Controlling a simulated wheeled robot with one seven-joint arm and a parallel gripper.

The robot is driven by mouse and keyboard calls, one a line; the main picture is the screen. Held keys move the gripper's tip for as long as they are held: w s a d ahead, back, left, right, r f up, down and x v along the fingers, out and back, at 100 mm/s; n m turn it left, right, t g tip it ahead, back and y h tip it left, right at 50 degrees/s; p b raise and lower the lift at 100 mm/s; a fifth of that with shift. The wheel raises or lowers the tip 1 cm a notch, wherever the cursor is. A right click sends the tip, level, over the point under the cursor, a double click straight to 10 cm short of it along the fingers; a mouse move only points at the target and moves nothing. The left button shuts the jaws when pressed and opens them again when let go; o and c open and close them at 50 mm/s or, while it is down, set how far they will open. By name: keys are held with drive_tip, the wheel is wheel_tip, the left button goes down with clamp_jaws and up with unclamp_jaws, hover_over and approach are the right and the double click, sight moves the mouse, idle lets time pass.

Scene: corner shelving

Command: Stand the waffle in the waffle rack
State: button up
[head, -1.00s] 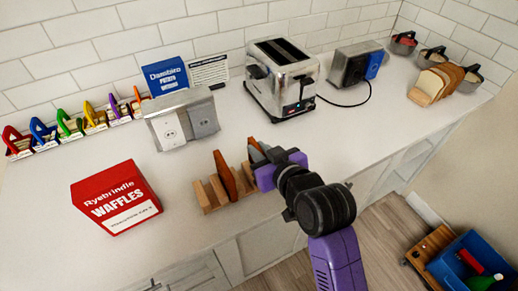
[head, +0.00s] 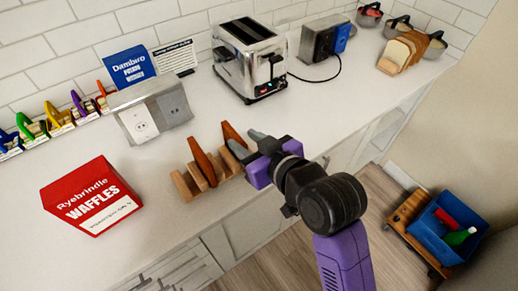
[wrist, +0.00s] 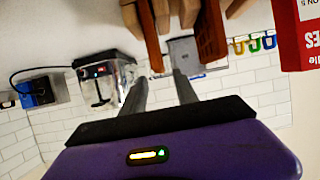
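The wooden waffle rack (head: 184,186) stands near the counter's front edge. One brown waffle (head: 202,162) stands tilted in its left part; it also shows in the wrist view (wrist: 211,38). A second brown waffle (head: 231,135) stands tilted in the right part, partly hidden by a fingertip in the head view. In the wrist view this waffle (wrist: 152,35) stands between wooden dividers. My gripper (head: 245,141) is at the rack's right end. Contact cannot be told.
A red waffle box (head: 92,196) stands left of the rack. Bread slices (head: 408,52) stand at the back right. The counter between rack and toaster is clear.

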drive_tip(key=v, duration=0.6)
drive_tip(key=s+d+f+m+t+h, duration=0.2)
drive_tip(key=s+d+f+m+h, duration=0.25)
drive_tip(key=s+d+f, duration=0.7)
drive_tip(key=s+d+r+m+h, duration=0.1)
drive_tip(key=s+d, duration=0.2)
drive_tip(key=s, duration=0.6)
drive_tip(key=s+d+r+m+t+h, duration=0.1)
drive_tip(key=s+d, duration=0.3)
drive_tip(key=s, duration=0.6)
drive_tip(key=shift+s+d+r+t+h, duration=0.25)
drive_tip(key=shift+r+h, duration=0.2)
drive_tip(key=shift+r, duration=0.4)
